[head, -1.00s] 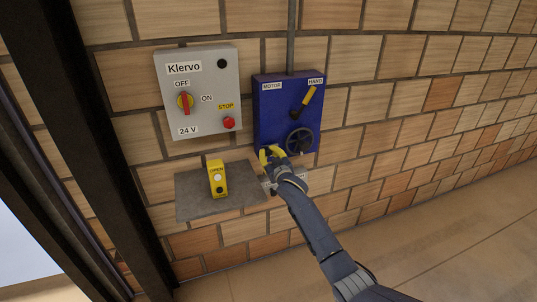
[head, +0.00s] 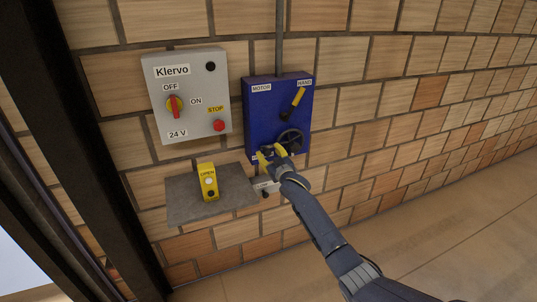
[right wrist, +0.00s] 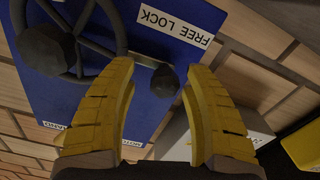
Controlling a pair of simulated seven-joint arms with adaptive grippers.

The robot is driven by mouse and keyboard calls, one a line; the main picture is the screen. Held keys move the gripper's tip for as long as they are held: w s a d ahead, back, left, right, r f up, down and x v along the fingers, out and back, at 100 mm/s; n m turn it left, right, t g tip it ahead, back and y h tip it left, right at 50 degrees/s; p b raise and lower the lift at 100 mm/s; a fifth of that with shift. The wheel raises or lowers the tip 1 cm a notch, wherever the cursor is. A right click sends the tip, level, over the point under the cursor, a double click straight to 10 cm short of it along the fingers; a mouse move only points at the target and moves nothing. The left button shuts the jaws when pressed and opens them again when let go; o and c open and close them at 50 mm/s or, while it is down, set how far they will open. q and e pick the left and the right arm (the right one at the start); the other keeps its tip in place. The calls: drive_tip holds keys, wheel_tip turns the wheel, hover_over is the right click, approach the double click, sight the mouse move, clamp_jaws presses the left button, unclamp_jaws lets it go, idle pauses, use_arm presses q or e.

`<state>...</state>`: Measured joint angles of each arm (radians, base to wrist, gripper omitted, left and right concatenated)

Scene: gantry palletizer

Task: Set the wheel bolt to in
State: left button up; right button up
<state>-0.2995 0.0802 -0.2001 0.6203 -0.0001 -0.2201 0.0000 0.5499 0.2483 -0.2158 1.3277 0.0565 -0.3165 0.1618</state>
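The wheel bolt appears to be the short metal rod with a round black knob (right wrist: 165,81) beside the upside-down FREE LOCK label, low on the blue box (head: 265,125). The black handwheel (head: 292,140) sits just above it, and shows at upper left in the right wrist view (right wrist: 62,48). My right gripper (head: 270,153) is at the lower edge of the blue box. In the right wrist view its yellow fingers (right wrist: 158,75) are open, with the knob in the gap between the tips; I see no clear contact. My left gripper is out of view.
A grey Klervo box (head: 190,95) with a red switch and STOP button hangs to the left. A yellow OPEN pendant (head: 208,182) lies on a grey shelf (head: 180,205). A small pale box (head: 265,184) is close below my right gripper. The floor at right is clear.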

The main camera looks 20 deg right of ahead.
drive_tip(key=shift+a, duration=0.1)
drive_tip(key=s, duration=1.2)
drive_tip(key=shift+d, duration=0.4)
